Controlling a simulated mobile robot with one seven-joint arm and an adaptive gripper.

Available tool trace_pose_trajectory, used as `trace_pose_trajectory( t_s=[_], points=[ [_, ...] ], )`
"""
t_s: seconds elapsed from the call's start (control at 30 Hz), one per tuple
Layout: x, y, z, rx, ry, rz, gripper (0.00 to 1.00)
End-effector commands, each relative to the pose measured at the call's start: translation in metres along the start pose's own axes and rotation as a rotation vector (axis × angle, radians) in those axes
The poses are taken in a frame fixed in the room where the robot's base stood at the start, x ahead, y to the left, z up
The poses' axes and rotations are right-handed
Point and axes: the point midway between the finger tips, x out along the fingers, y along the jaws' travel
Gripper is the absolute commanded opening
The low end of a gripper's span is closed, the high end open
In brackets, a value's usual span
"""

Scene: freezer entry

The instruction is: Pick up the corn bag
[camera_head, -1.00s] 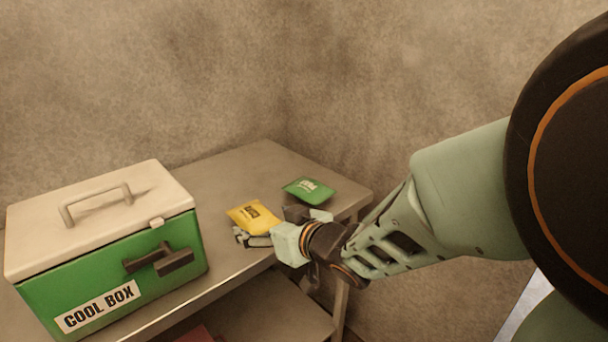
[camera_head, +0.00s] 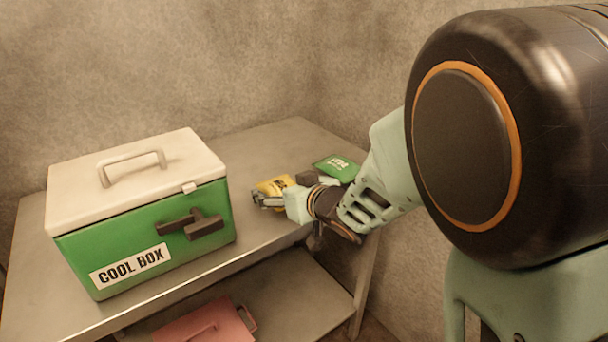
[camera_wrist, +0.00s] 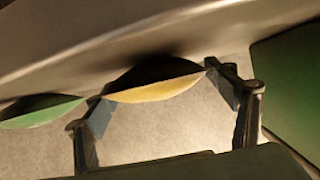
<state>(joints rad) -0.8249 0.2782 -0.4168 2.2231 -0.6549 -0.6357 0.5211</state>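A yellow bag (camera_head: 276,185), which I take to be the corn bag, lies on the grey table right of the cool box. My gripper's body covers part of it in the head view, and its print is too small to read. In the wrist view the yellow bag (camera_wrist: 155,88) shows edge-on between my two fingers. My gripper (camera_head: 268,202) is open, low at the bag's near side, with one fingertip close to each end of the bag. I cannot tell whether the fingertips touch it.
A green bag (camera_head: 337,168) lies just right of the yellow one; my arm passes in front. A green cool box (camera_head: 80,252) with a white lid stands to the left. A red case (camera_head: 205,325) sits on the lower shelf. The table's back is clear.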

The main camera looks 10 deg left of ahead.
Motion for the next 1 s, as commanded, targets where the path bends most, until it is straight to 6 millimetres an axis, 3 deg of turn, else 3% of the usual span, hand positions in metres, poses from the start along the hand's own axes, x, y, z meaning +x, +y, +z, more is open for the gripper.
trace_pose_trajectory(
  t_s=[0.07,0.43,0.73,1.0],
  points=[
    [0.000,0.000,0.000,0.000,0.000,0.000,0.69],
    [0.000,0.000,0.000,0.000,0.000,0.000,0.29],
    [-0.004,0.001,-0.009,0.000,0.004,0.001,0.29],
    [-0.024,0.001,-0.059,0.000,0.007,0.002,0.29]
  ],
)
